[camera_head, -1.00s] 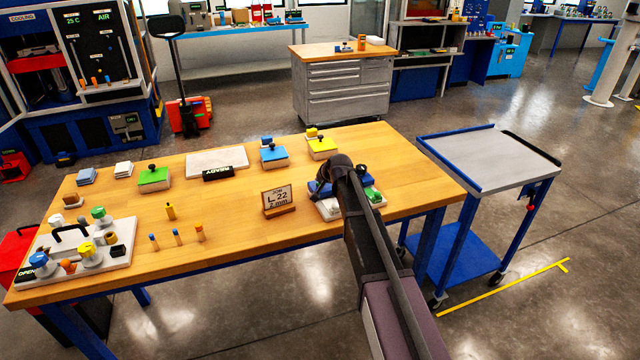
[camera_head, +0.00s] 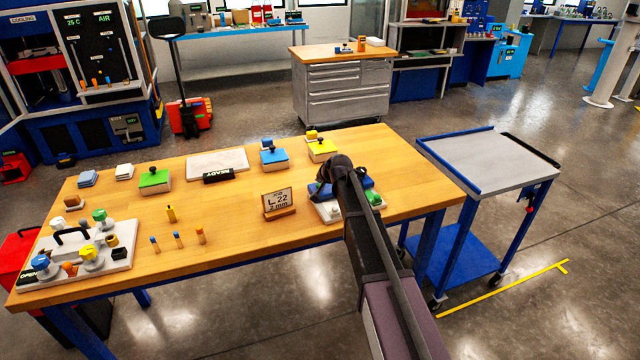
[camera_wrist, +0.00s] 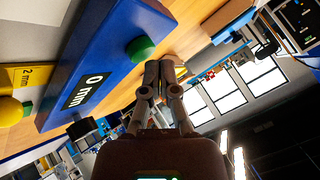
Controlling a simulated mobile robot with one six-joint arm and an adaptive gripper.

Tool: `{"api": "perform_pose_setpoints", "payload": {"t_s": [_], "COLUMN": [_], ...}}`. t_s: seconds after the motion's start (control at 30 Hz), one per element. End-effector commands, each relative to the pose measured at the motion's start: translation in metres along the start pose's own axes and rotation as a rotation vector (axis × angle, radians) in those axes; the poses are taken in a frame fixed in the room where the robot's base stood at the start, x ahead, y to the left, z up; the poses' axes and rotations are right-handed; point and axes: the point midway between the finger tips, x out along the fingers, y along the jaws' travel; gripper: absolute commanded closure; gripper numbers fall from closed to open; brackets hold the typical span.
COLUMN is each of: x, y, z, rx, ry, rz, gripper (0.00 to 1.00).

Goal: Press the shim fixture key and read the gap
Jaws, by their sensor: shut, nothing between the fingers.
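The shim fixture is a blue block on a pale base (camera_head: 330,212), partly hidden behind my arm in the head view. In the wrist view its blue body (camera_wrist: 110,45) carries a dark display (camera_wrist: 87,90) reading "0 mm". A round green key (camera_wrist: 140,48) sticks out of its side; it also shows in the head view (camera_head: 374,198). My gripper (camera_wrist: 160,64) is shut and empty, its fingertips right beside the green key. I cannot tell whether they touch it. A small card (camera_head: 278,201) reading "L 22" and "2 mm" stands left of the fixture.
A yellow piece labelled "2 mm" (camera_wrist: 25,75) lies beside the fixture. Green (camera_head: 154,180), blue (camera_head: 273,157) and yellow (camera_head: 322,149) knobbed boxes stand farther back on the wooden table (camera_head: 235,235). A grey cart (camera_head: 490,155) stands to the right.

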Motion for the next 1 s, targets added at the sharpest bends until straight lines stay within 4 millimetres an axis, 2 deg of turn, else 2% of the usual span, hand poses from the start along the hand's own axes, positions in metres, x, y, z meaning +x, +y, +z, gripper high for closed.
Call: {"api": "perform_pose_setpoints", "payload": {"t_s": [0.6, 1.0], "x": [-0.006, -0.024], "y": [-0.004, -0.018], "z": [-0.004, -0.018], "rx": [0.000, 0.000], "ry": [0.001, 0.000], "rz": [0.000, 0.000], "gripper": [1.00, 1.00]}}
